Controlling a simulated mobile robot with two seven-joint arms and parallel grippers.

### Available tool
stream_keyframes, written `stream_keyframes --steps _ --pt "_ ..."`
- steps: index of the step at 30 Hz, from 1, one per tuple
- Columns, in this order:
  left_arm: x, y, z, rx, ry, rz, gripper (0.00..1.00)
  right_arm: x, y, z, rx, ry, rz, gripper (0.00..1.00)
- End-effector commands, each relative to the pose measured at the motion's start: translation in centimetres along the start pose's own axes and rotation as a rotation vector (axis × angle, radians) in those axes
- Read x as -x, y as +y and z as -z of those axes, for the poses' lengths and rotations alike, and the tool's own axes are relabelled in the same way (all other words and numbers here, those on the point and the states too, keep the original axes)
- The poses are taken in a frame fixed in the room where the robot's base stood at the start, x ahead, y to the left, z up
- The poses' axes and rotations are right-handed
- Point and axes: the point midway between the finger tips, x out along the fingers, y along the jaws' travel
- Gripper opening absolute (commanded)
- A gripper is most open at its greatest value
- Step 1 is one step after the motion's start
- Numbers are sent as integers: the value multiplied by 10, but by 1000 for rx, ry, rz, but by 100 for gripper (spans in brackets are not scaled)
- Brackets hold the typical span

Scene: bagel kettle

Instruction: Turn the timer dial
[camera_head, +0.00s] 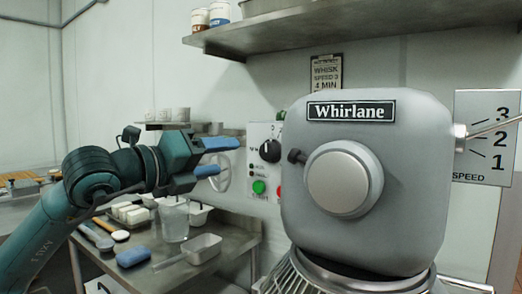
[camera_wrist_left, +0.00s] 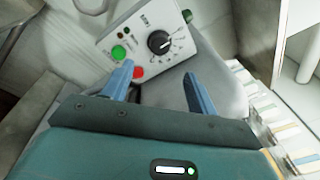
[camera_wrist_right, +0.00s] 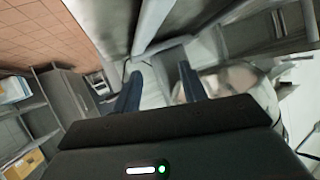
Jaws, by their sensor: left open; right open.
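The timer dial (camera_head: 270,150) is a round black knob with a white pointer line on a pale control panel (camera_head: 257,132), left of the mixer head. In the left wrist view the dial (camera_wrist_left: 159,42) sits beyond and between the fingertips, with a ring of marks around it. A green button (camera_wrist_left: 118,52) and a red button (camera_wrist_left: 138,72) are on the same panel. My left gripper (camera_head: 222,158) is open and empty, left of the panel and apart from the dial. My right gripper (camera_wrist_right: 158,82) is open and empty, with blurred surroundings; it is out of the head view.
The grey Whirlane mixer head (camera_head: 355,185) fills the right, close beside the panel. A steel table (camera_head: 225,258) below my left arm holds a clear jug (camera_head: 174,220), a scoop (camera_head: 200,249) and a blue item (camera_head: 133,256). A shelf (camera_head: 350,24) hangs above. A speed plate (camera_head: 485,140) is at right.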

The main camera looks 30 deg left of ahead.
Motion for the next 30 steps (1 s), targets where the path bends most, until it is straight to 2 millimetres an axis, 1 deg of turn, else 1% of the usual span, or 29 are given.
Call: stream_keyframes --steps 1,8,12,15,18,21,29,30 --pt "-10 -5 -4 5 2 4 58 2 -2 9 6 -5 0 42" --pt "-56 -6 -4 3 3 4 58 12 -2 22 50 -19 -18 42" --pt "-82 -4 -2 3 3 3 58 15 -2 25 71 -31 -21 42" --pt "-94 -3 -2 3 2 3 58 16 -2 22 88 -44 -23 42" --pt "-102 -2 -1 1 2 2 58 17 -2 21 97 -51 -22 42" --pt "-106 -1 0 0 2 2 58 17 -2 21 103 -52 -21 42" --pt "-107 -1 1 -1 2 2 58 16 -2 22 107 -49 -20 42" --pt "-107 -1 1 0 2 2 55 16 -2 22 106 -49 -20 42"
